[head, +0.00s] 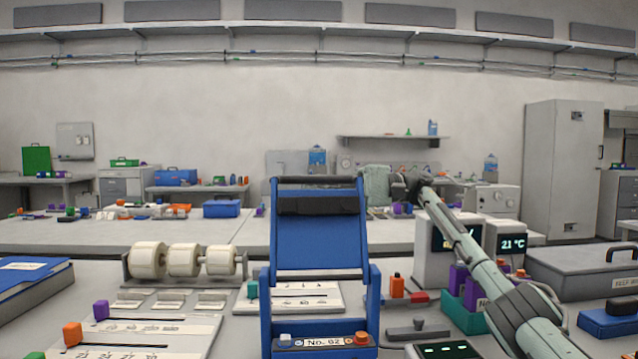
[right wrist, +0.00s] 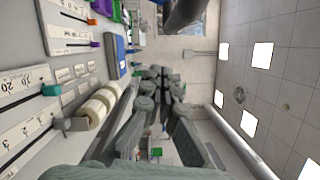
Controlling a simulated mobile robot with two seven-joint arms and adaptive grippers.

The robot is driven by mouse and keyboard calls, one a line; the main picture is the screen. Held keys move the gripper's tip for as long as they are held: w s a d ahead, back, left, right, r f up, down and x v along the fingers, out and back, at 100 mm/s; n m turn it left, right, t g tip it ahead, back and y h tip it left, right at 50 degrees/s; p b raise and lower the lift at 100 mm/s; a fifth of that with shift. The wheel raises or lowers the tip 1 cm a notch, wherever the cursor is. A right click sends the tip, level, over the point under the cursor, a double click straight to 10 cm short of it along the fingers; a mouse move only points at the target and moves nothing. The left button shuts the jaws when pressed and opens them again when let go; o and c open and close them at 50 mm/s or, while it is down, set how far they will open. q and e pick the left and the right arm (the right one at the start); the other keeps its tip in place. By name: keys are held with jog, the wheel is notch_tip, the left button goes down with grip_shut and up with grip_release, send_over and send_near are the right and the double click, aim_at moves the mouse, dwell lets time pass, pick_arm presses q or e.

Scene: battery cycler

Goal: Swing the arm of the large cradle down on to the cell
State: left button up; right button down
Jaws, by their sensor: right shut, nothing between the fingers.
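The large blue cradle (head: 375,310) stands on the near bench in the middle of the head view, with a "No. 62" plate at its foot. Its blue arm (head: 318,245) is swung up and stands nearly upright, with a black pad (head: 317,206) near its top bar. I cannot make out the cell; the raised arm and front plate may hide it. My right gripper (head: 376,186) is shut and empty, at the right of the raised arm's upper part. I cannot tell whether it touches. Its grey-green fingers fill the middle of the right wrist view (right wrist: 158,85). My left gripper is not in view.
White rolls (head: 184,260) and slider boards (head: 140,330) lie left of the cradle. At right are a display unit reading 21 °C (head: 512,243), purple and orange blocks, and a grey case (head: 590,270). A blue binder (head: 30,285) lies at far left.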

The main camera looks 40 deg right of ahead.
jog(key=s, duration=0.1)
jog(key=s+a, duration=0.1)
jog(key=s+r, duration=0.1)
jog(key=shift+a, duration=0.15)
jog(key=shift+s, duration=0.1)
dwell(0.4)
